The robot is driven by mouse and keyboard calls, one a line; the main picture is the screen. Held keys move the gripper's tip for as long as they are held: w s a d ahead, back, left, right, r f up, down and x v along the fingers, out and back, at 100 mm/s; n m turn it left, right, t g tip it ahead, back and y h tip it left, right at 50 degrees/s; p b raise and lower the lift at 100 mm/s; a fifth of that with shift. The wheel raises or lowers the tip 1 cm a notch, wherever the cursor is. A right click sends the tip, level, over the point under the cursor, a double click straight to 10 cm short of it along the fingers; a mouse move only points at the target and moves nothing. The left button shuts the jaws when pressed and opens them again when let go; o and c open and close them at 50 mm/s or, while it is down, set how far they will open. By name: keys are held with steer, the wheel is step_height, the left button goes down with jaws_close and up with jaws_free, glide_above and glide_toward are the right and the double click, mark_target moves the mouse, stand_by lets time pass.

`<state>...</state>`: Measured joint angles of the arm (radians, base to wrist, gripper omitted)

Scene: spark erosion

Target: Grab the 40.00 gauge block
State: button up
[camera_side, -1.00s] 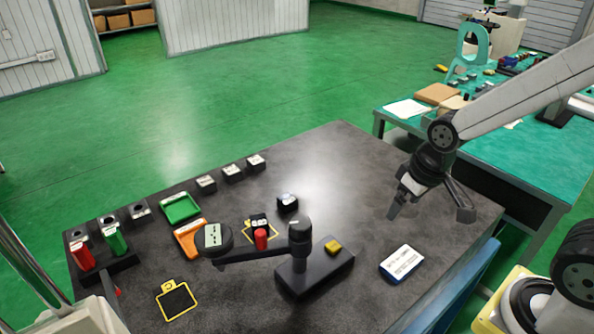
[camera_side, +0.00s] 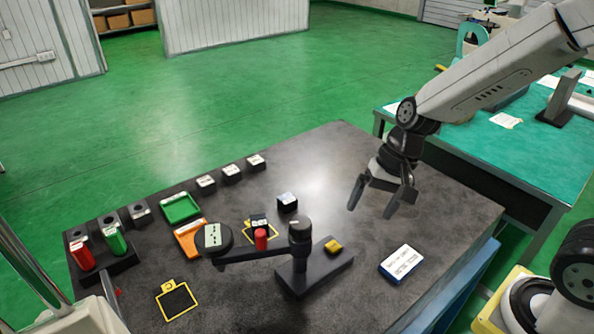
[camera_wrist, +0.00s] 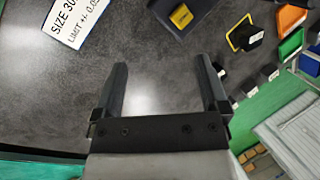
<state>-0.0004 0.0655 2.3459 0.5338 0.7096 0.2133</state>
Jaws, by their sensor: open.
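Several small dark blocks with white labels stand on the dark table. Their numbers are too small to read, so I cannot tell which is the 40.00 gauge block. One block (camera_side: 287,202) stands alone near the middle. Three (camera_side: 205,184) (camera_side: 232,173) (camera_side: 256,162) stand in a row along the back edge. Another dark block (camera_side: 259,218) is at the yellow-outlined spot behind the stand's arm. My gripper (camera_side: 374,208) is open and empty above the table, right of the lone block. Its spread fingers also show in the wrist view (camera_wrist: 162,68).
A dark stand (camera_side: 318,272) with a round head and yellow piece occupies the front middle. A size card (camera_side: 401,263) lies to its right. The table's back right is clear.

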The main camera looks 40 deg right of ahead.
steer(key=w+a+r+m+t+y, duration=0.1)
steer(key=w+a+m+t+y, duration=0.1)
steer(key=w+a+m+y, duration=0.45)
steer(key=w+a+m+t+y, duration=0.2)
steer(key=w+a+m, duration=0.1)
steer(key=w+m, duration=0.6)
glide_toward(251, 234)
steer(key=shift+w+a+r, duration=0.15)
steer(key=shift+a+r, duration=0.3)
steer(key=shift+r, duration=0.1)
steer(key=shift+w+a+r, duration=0.2)
steer(key=shift+a+r, duration=0.3)
steer(key=shift+r, duration=0.1)
steer(key=shift+f, duration=0.4)
steer(key=shift+x, duration=1.3)
steer(key=shift+a, duration=0.1)
steer(key=shift+x, duration=2.5)
steer(key=shift+r, duration=0.1)
steer(key=shift+c, duration=0.2)
